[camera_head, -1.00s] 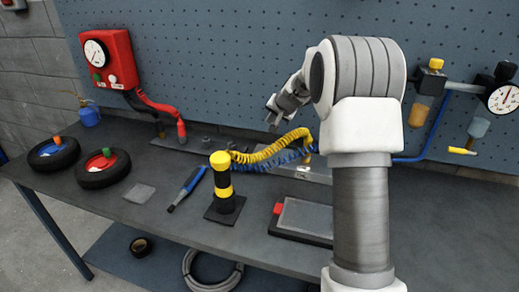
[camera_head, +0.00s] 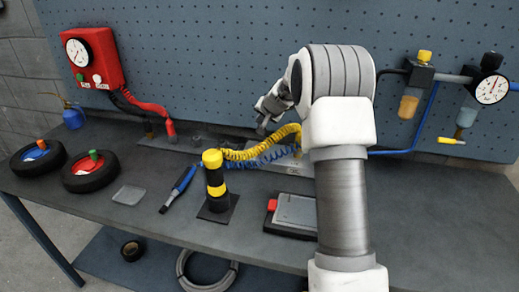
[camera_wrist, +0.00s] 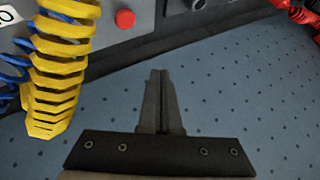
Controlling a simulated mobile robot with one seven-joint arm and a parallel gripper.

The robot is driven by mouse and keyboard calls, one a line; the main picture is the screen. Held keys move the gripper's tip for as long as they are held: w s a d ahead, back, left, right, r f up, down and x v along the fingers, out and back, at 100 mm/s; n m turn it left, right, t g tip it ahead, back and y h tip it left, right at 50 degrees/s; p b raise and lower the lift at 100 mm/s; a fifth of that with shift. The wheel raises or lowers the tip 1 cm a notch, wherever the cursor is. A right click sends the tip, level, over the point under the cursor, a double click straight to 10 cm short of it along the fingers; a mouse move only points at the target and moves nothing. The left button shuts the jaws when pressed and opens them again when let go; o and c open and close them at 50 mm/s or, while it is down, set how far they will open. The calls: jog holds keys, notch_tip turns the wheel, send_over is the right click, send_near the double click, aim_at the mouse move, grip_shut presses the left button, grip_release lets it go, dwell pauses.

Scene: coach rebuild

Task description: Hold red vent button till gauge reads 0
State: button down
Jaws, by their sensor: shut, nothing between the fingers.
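A round red button (camera_wrist: 124,18) sits on a grey panel (camera_wrist: 105,45) at the top of the wrist view. I cannot make that button out in the head view. My gripper (camera_wrist: 157,74) is shut and empty. Its fingertips are below and right of the button in the wrist view, apart from it. In the head view my gripper (camera_head: 262,125) hangs above the back of the bench, near the coiled hoses. A round white gauge (camera_head: 492,89) is on the wall at right. Another gauge (camera_head: 78,52) is on a red box at left. Their readings are too small to tell.
Yellow (camera_head: 240,153) and blue (camera_head: 280,155) coiled hoses lie near my gripper. A black-and-yellow post (camera_head: 217,183) and a red-ended grey device (camera_head: 296,211) stand in front. Two small wheels (camera_head: 90,172) are at left. The bench's right side is clear.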

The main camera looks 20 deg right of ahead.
aim_at(260, 149)
notch_tip(260, 149, down, 8)
jog(key=b, duration=0.5)
jog(key=shift+r+b, duration=0.15)
jog(key=shift+b, duration=0.25)
dwell(1.4)
jog(key=shift+f+b, duration=0.4)
jog(key=shift+b, duration=0.1)
jog(key=shift+f+b, duration=0.6)
dwell(1.4)
jog(key=shift+r, duration=0.15)
dwell(2.0)
jog(key=shift+r+p, duration=0.65)
jog(key=shift+r, duration=0.2)
